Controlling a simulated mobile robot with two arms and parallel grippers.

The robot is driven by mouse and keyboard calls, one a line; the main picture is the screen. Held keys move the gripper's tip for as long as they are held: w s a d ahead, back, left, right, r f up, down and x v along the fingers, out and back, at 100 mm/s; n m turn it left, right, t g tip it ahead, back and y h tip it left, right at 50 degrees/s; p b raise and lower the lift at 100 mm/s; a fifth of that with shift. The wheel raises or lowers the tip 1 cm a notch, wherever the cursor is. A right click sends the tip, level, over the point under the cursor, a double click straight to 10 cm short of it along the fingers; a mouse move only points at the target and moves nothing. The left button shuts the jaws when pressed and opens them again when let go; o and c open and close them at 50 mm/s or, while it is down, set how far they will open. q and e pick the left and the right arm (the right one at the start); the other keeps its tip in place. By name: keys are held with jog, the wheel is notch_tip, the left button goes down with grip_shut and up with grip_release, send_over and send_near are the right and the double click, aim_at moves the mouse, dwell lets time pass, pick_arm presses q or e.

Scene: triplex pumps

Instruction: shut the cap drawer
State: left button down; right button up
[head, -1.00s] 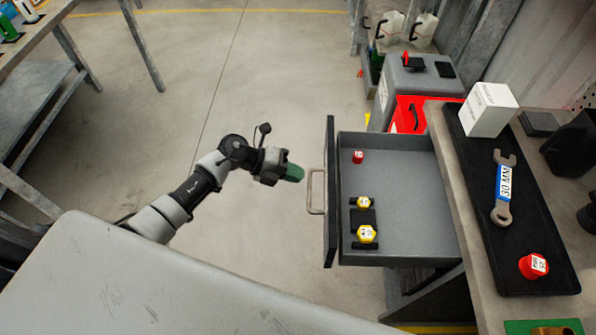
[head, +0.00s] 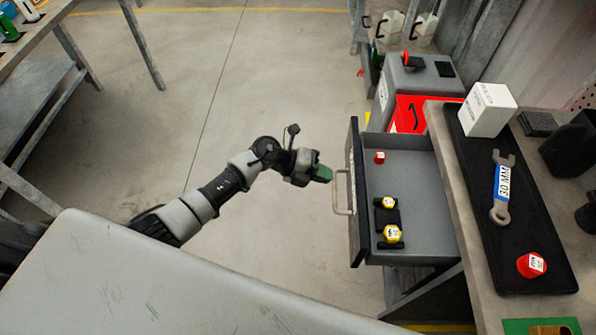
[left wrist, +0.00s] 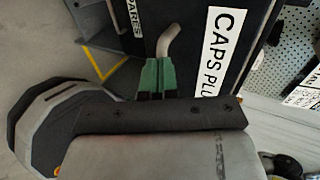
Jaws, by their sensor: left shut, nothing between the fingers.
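The cap drawer (head: 405,160) stands partly open below the bench on the right in the head view. Its black front, labelled "CAPS PLU..." in the left wrist view (left wrist: 240,45), faces my left arm. A red cap (head: 379,158) and two yellow caps (head: 389,203) on black pieces are inside it. The metal handle (head: 343,192) juts from the front. My left gripper (head: 322,174), with green fingers, is shut and empty, at the drawer front beside the handle. In the left wrist view the fingers (left wrist: 157,78) are together near the front; exact contact is unclear. My right gripper is out of view.
The bench (head: 450,175) on the right carries a black mat with a 30 mm wrench (head: 502,190), a white box (head: 487,110) and a red cap (head: 531,265). The floor left of the drawer is clear.

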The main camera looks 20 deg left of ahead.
pick_arm(q)
jog(key=b, duration=0.2)
send_near(399, 188)
jog(key=d, duration=0.2)
jog(key=w+d, duration=0.1)
jog(key=d, duration=0.2)
jog(key=w+d, duration=0.1)
jog(key=d, duration=0.1)
jog(key=shift+d+r, duration=0.1)
jog(key=shift+d, duration=0.3)
jog(key=shift+w+d, duration=0.2)
jog(key=shift+d, duration=0.25)
jog(key=shift+r, duration=0.15)
jog(key=shift+d, duration=0.1)
jog(key=shift+r, duration=0.1)
